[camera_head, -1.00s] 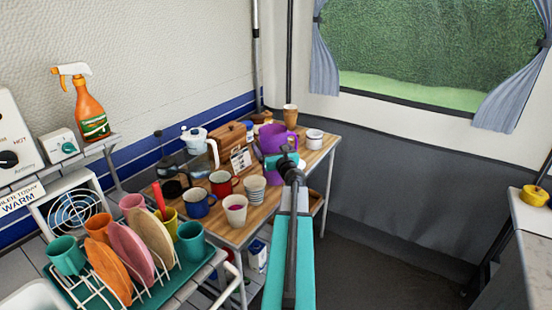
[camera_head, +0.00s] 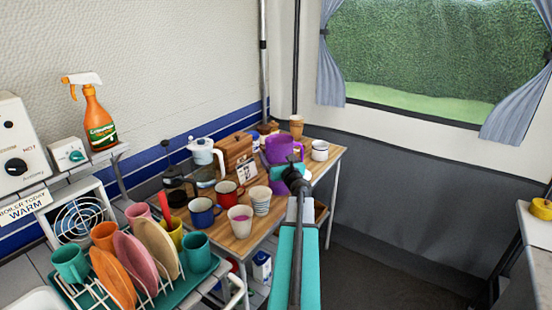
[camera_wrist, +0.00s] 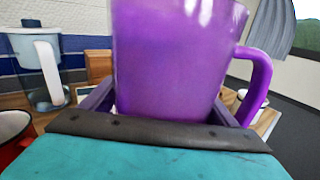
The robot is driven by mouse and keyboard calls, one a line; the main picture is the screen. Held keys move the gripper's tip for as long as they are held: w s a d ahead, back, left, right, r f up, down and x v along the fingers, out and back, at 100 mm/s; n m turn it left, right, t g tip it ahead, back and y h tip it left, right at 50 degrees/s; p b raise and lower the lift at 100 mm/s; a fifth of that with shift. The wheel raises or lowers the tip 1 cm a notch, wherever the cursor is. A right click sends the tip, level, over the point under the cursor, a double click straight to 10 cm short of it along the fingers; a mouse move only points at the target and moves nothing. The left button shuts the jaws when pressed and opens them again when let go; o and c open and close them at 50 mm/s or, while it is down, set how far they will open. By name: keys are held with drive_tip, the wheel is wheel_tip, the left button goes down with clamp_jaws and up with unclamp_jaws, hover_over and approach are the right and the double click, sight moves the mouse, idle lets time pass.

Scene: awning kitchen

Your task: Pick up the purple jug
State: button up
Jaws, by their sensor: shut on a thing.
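The purple jug (camera_head: 283,149) is near the right end of the wooden table in the head view, partly hidden behind my gripper (camera_head: 292,170). In the wrist view the jug (camera_wrist: 172,60) fills the middle, upright, with its handle to the right and its top cut off by the frame. The fingers of my gripper (camera_wrist: 165,103) are on either side of its lower part, shut on it. The jug's base is hidden behind the gripper body, so I cannot tell whether it touches the table.
The table (camera_head: 238,243) holds several mugs, including a red mug (camera_head: 225,194) and a blue mug (camera_head: 203,212) left of my arm. A white mug (camera_head: 320,150) is right of the jug.

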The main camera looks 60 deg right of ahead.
drive_tip(key=s+a+r, duration=0.2)
drive_tip(key=s, duration=0.4)
drive_tip(key=s+a+r+p, duration=0.1)
drive_tip(key=s+a+r, duration=0.1)
drive_tip(key=s, duration=0.4)
drive_tip(key=shift+s+a+r, duration=0.35)
drive_tip(key=shift+s+a, duration=0.05)
drive_tip(key=shift+a, duration=0.4)
drive_tip(key=shift+p+v, duration=0.95)
drive_tip(key=shift+p, duration=1.15)
drive_tip(key=shift+s+f, duration=0.1)
